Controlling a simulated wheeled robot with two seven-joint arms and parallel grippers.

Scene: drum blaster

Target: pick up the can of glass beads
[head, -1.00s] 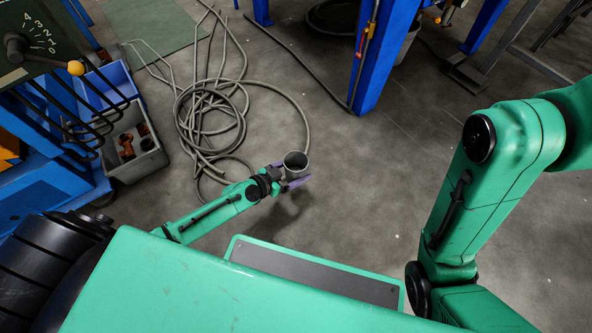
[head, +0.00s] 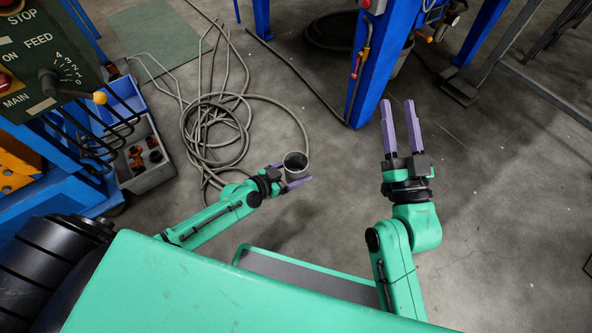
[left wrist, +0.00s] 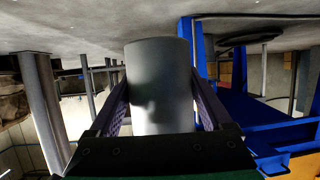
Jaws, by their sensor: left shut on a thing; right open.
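A grey metal can (head: 295,164) with an open top is held between the fingers of my left gripper (head: 288,176), left of the middle in the head view. The can (left wrist: 160,85) also fills the middle of the left wrist view, with a finger on each side of it. The can's inside looks dark, and I cannot make out any beads. My right gripper (head: 402,130) is open and empty, its two purple fingers pointing toward the top of the head view, well to the right of the can.
Coiled grey hoses (head: 210,135) lie on the floor behind the can. A control panel (head: 50,60), a blue bin (head: 122,100) and a grey bin (head: 150,178) with brown parts are at left. A blue post (head: 371,75) stands behind my right gripper. The floor between the grippers is clear.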

